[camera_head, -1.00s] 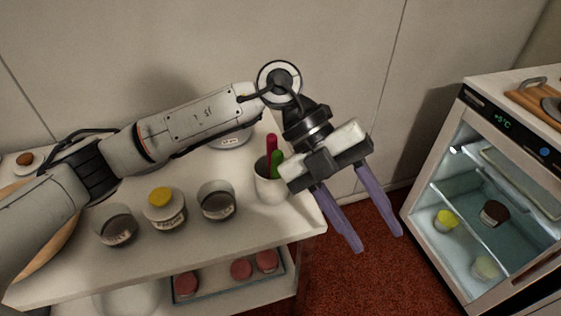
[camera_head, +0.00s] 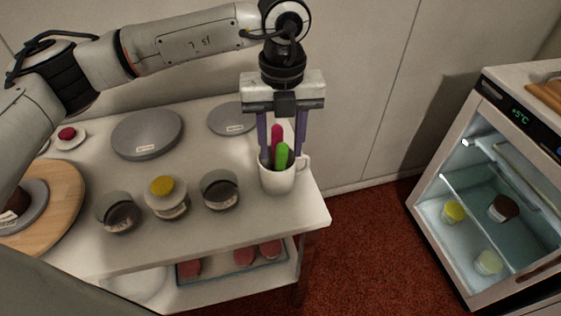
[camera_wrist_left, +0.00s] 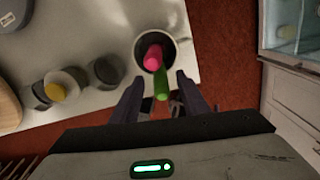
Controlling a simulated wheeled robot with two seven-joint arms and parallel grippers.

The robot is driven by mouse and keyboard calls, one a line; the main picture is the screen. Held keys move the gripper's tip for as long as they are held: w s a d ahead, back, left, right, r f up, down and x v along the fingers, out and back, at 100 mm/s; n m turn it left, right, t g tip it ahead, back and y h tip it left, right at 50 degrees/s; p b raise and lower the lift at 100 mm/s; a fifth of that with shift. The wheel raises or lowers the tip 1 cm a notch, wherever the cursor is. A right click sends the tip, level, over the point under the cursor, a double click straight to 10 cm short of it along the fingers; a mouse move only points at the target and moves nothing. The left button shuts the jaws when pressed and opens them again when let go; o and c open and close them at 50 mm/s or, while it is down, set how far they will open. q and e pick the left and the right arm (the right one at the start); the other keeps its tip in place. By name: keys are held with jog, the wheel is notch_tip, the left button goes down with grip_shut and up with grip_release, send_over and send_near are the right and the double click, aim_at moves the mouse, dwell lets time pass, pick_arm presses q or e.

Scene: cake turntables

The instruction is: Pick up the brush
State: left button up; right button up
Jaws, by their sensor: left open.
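A white mug (camera_head: 277,183) stands at the right end of the table. A pink handle (camera_head: 276,133) and a green handle (camera_head: 281,156) stick up from it; which one is the brush I cannot tell, since their lower ends are hidden in the mug. My left gripper (camera_head: 281,162) is open and points down over the mug, one finger on each side of the handles. In the left wrist view the green handle (camera_wrist_left: 161,84) leans toward the gap between the fingers, and the pink handle (camera_wrist_left: 153,58) is farther away. My right gripper is not in view.
Several jars, one with a yellow top (camera_head: 164,186), stand left of the mug. Grey discs (camera_head: 147,133) lie behind them. A round wooden board (camera_head: 66,196) is at the left. A lower tray (camera_head: 218,277) holds red items. An open-fronted fridge (camera_head: 461,190) stands at the right.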

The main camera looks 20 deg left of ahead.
aim_at(280, 166)
pick_arm(q)
jog(key=shift+f+p, duration=0.3)
jog(key=shift+f, duration=1.6)
grip_shut()
jog(key=shift+r, duration=0.1)
